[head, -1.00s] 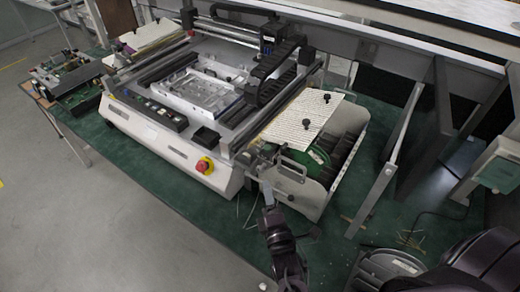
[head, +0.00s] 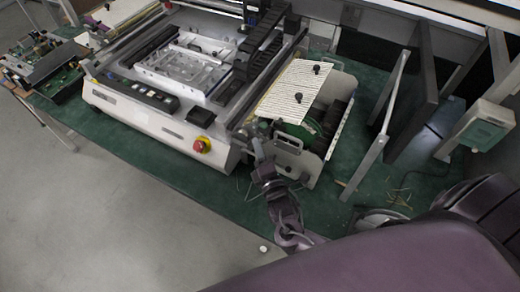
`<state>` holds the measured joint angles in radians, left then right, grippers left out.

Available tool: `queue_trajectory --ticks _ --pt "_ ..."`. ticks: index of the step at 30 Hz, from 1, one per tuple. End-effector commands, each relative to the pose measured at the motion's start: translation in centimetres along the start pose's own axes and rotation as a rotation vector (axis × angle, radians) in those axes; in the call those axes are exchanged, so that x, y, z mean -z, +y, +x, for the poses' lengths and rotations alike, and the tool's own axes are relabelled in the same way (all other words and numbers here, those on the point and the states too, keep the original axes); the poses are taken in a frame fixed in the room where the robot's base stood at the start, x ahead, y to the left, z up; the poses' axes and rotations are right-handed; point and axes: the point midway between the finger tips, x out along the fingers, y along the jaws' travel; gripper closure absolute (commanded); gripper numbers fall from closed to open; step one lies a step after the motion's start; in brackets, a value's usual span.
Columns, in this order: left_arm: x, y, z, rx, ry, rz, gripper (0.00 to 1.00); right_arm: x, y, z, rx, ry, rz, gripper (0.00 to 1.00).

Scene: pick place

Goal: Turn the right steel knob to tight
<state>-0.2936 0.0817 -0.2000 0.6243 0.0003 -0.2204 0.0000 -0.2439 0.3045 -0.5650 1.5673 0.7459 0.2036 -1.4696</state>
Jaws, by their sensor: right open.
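A pick-and-place machine (head: 150,125) stands on the green table, with a feeder unit (head: 312,165) on its right side. My right gripper (head: 258,148) is at the near left corner of this feeder, close to the machine's right end. It is open, with nothing visible between its fingers. I cannot clearly make out the right steel knob; that corner is small and partly covered by my gripper. I cannot tell whether the gripper touches anything there. My left gripper is not in view.
A ribbed white plate (head: 290,88) with black knobs (head: 316,69) covers the feeder. A red emergency button (head: 202,145) is on the machine's front. A metal frame leg (head: 372,150) stands right of the feeder. Circuit boards (head: 48,62) lie at left.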

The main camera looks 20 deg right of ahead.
Motion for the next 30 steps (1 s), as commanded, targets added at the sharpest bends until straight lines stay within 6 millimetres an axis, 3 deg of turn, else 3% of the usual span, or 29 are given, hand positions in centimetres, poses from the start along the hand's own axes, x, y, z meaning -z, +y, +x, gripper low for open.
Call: queue_trajectory --ticks 6,16,23,30 --pt "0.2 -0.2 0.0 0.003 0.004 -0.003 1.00 0.0 0.0 0.0 0.001 0.000 0.000 0.57" --pt "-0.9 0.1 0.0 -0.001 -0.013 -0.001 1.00 0.0 0.0 0.0 0.001 0.000 0.000 1.00" --pt "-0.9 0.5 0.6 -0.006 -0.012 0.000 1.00 0.1 -0.3 0.0 -0.014 -0.003 0.015 1.00" --pt "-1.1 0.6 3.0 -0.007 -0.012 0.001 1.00 0.3 -0.9 0.0 -0.098 -0.024 0.097 1.00"
